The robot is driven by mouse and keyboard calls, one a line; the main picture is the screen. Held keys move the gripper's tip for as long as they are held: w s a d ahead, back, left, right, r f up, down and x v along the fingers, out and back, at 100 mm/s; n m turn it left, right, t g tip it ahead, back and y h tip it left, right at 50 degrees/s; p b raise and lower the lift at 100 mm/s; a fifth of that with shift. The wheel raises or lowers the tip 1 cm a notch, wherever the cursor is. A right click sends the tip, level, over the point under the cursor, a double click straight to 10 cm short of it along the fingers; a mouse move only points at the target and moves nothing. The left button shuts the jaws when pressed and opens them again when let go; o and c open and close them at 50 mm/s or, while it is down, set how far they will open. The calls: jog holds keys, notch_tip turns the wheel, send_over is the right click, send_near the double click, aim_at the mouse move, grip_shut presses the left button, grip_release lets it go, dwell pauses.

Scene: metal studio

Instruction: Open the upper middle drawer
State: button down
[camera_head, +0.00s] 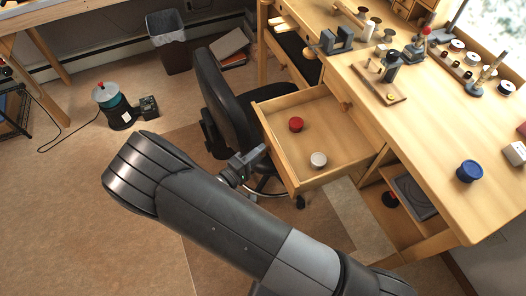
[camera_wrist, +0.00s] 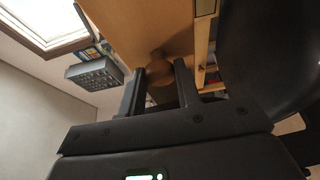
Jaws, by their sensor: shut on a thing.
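A wooden drawer (camera_head: 335,130) stands pulled far out of the workbench in the head view. A red round lid (camera_head: 296,124) and a white round lid (camera_head: 318,159) lie on its floor. My gripper (camera_head: 261,154) is at the outer face of the drawer front. In the wrist view, my gripper's two fingers (camera_wrist: 160,76) are on either side of a round wooden knob (camera_wrist: 158,66) on the drawer front and are shut on it. The knob is hidden in the head view.
A black office chair (camera_head: 226,95) stands close to the left of the drawer. The workbench top (camera_head: 420,130) carries tools, spools and a blue round container (camera_head: 469,171). Another drawer (camera_head: 283,62) farther back is partly open. An open shelf (camera_head: 408,222) is below the bench.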

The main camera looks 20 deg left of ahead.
jog(key=c, duration=1.1)
grip_release()
jog(key=shift+o, duration=0.2)
jog(key=v, duration=1)
jog(key=shift+s, duration=0.4)
jog(key=shift+a, duration=0.1)
jog(key=w+d+r+m+g+h, duration=0.1)
jog(key=w+d+r+m+g, duration=0.4)
jog(key=d+r+g, duration=0.5)
jog(key=w+d+r+m+g+h, duration=0.1)
jog(key=w+d+r+m+g, duration=0.6)
jog(key=d, duration=0.5)
jog(key=s+d+r+t+y, duration=0.3)
jog(key=s+d+r+y, duration=0.1)
jog(key=d+r, duration=0.4)
jog(key=s+d+r+m+t+y, duration=0.1)
jog(key=s+d+r+t+y, duration=0.2)
jog(key=s+d+r+y, duration=0.2)
jog(key=s+d+r, duration=0.1)
jog(key=d+r, duration=0.2)
jog(key=d, duration=0.1)
jog(key=shift+s+d+r, duration=0.3)
jog(key=shift+s+r, duration=0.1)
